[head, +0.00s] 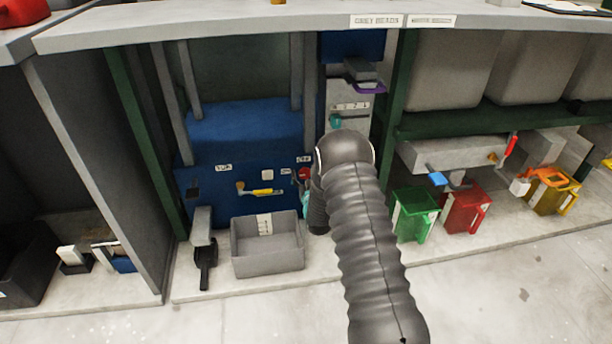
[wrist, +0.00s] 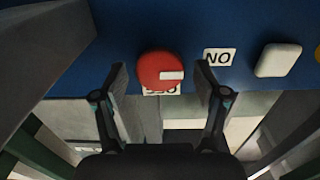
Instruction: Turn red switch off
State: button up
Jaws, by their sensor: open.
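The red switch (wrist: 159,70) is a round knob on the blue press panel (wrist: 215,22), with a white mark pointing right in the wrist view, toward a white label (wrist: 218,57) that reads "NO" in this view. Another white label (wrist: 162,91) is partly covered by the knob's lower edge. My gripper (wrist: 161,68) is open, with one finger on each side of the knob and a gap on both sides; contact is not visible. In the head view the switch (head: 304,173) shows just left of my arm, which hides most of the gripper.
A white button (wrist: 278,60) sits beside the label. In the head view a yellow handle (head: 263,192) is on the blue panel, and a grey bin (head: 268,247) stands below. Green (head: 415,213) and red (head: 465,208) containers stand right of my arm. The floor in front is clear.

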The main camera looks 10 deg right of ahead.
jog(key=c, duration=1.1)
jog(key=m, duration=0.4)
jog(key=shift+d+m, duration=0.1)
jog(key=shift+m, duration=0.2)
jog(key=m, duration=0.4)
jog(key=shift+m, duration=0.3)
jog(key=m, duration=0.4)
jog(key=shift+d+m, duration=0.15)
jog(key=shift+m, duration=0.15)
jog(key=shift+w+f+m, duration=0.1)
jog(key=shift+m, duration=2)
